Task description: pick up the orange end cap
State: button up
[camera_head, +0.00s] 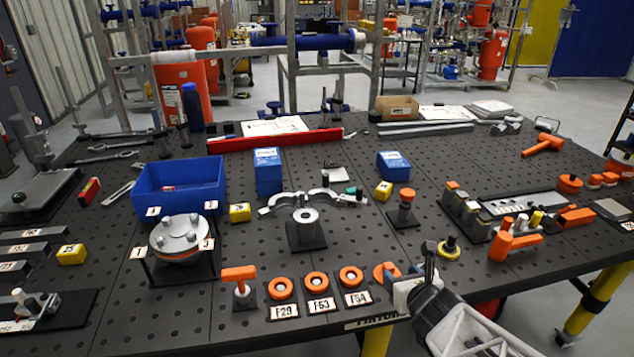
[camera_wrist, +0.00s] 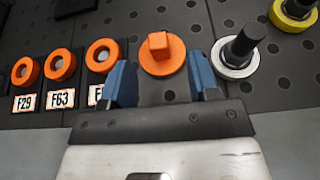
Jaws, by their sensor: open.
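The orange end cap (camera_wrist: 160,58), a round disc with a square block on top, lies between the fingertips of my gripper (camera_wrist: 161,78) in the wrist view. The blue fingers are open on either side of it; contact cannot be told. In the head view, the orange piece (camera_head: 384,270) beside my gripper (camera_head: 408,284) appears to be this cap, partly hidden by it. My gripper is low over the table's front edge.
Several orange rings (camera_head: 316,282) on labelled plates stand left of the cap. A black post on a pale ring (camera_wrist: 238,50) stands close to the right finger. A yellow-ringed post (camera_head: 449,249) is farther right. An orange T-handle (camera_head: 239,275) stands left of the rings.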

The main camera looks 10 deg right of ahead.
aim_at(390, 266)
jog(key=shift+w+f, duration=0.25)
jog(key=shift+w, duration=0.3)
jog(key=shift+x, duration=2.6)
jog(key=shift+a, duration=0.15)
grip_shut()
